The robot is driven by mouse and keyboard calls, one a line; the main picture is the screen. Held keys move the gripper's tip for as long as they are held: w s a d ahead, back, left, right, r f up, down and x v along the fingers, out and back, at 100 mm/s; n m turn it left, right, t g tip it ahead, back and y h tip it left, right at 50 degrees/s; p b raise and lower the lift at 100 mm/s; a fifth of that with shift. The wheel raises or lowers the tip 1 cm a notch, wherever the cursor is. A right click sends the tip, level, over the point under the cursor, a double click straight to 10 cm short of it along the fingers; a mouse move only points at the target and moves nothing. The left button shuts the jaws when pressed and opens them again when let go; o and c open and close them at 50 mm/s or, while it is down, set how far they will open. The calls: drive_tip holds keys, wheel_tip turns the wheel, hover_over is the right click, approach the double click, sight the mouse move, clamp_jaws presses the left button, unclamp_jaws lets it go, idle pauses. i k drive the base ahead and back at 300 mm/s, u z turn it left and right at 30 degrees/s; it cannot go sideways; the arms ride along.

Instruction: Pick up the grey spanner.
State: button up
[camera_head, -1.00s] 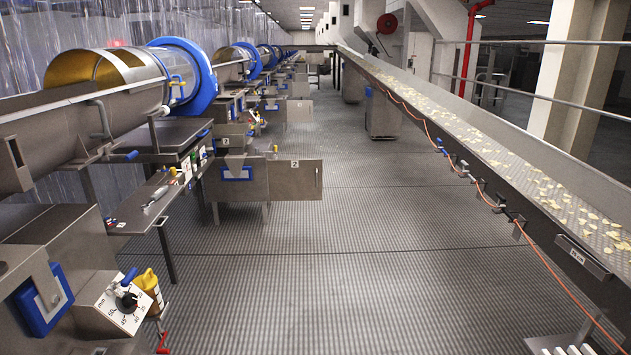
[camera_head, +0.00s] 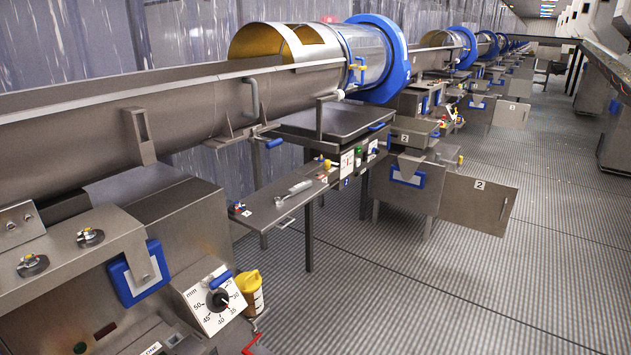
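A grey spanner (camera_head: 294,191) appears to lie on a narrow metal shelf (camera_head: 262,212) beside the drum line, left of the picture's middle. It is small and far off, so its details are hard to make out. Small coloured items lie near both ends of the shelf. My gripper is not in this view.
A steel drum with a blue ring (camera_head: 393,60) and a long trough (camera_head: 190,108) stand above the shelf. A dial box (camera_head: 214,302) and a yellow-lidded container (camera_head: 250,292) are in the near left. A metal panel (camera_head: 478,203) juts over the aisle. The ribbed floor (camera_head: 430,295) is clear.

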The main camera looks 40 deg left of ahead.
sight(302, 187)
drive_tip(key=u, duration=0.3)
drive_tip(key=i, duration=1.75)
drive_tip(key=u, duration=1.15)
drive_tip(key=i, duration=1.1)
drive_tip(key=u, duration=1.75)
drive_tip(key=i, duration=0.65)
drive_tip(key=u, duration=0.6)
